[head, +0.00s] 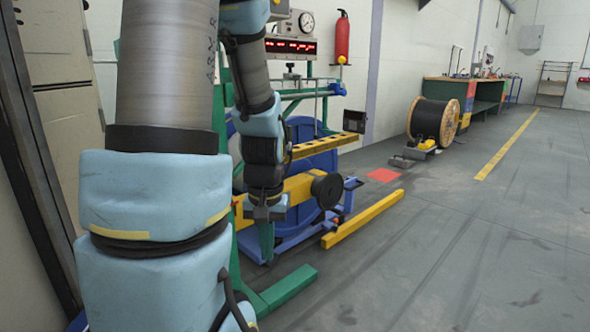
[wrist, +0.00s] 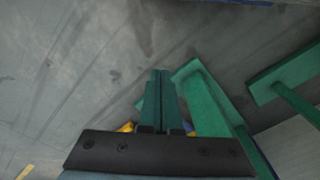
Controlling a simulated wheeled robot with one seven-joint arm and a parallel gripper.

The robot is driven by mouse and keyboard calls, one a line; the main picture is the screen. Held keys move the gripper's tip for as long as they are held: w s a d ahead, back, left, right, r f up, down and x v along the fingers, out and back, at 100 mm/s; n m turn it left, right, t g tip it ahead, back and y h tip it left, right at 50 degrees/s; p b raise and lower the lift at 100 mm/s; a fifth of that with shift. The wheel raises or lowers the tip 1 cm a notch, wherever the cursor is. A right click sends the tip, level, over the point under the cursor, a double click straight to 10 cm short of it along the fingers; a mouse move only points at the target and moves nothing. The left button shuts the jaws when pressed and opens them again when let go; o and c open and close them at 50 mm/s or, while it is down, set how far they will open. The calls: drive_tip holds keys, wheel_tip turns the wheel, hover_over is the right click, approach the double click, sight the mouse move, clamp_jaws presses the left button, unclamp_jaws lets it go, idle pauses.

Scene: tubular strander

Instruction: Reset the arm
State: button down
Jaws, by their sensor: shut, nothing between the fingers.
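My arm (head: 155,190) fills the left of the head view, with blue padded joints and a grey link. It reaches forward and then bends down. My gripper (head: 266,252) points down, with green fingers, in front of the blue and yellow machine (head: 315,165). In the wrist view my gripper (wrist: 160,78) has its two fingers side by side, shut, with nothing between them. The grey floor lies beyond the fingertips. Whether the gripper touches the machine's frame cannot be told.
Green frame legs (wrist: 207,100) stand close right of the fingers in the wrist view; a green foot (head: 288,287) shows in the head view. A yellow floor beam (head: 362,219) lies right of the machine. A cable reel (head: 428,121) stands farther back. The floor at right is clear.

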wheel_tip(320, 180, up, 33)
drive_tip(key=s+t+p, duration=0.1)
drive_tip(key=p, duration=2.9)
drive_tip(key=shift+s+a+r+p, duration=0.15)
drive_tip(key=shift+s+a+p, duration=0.2)
drive_tip(key=shift+a+p, duration=0.1)
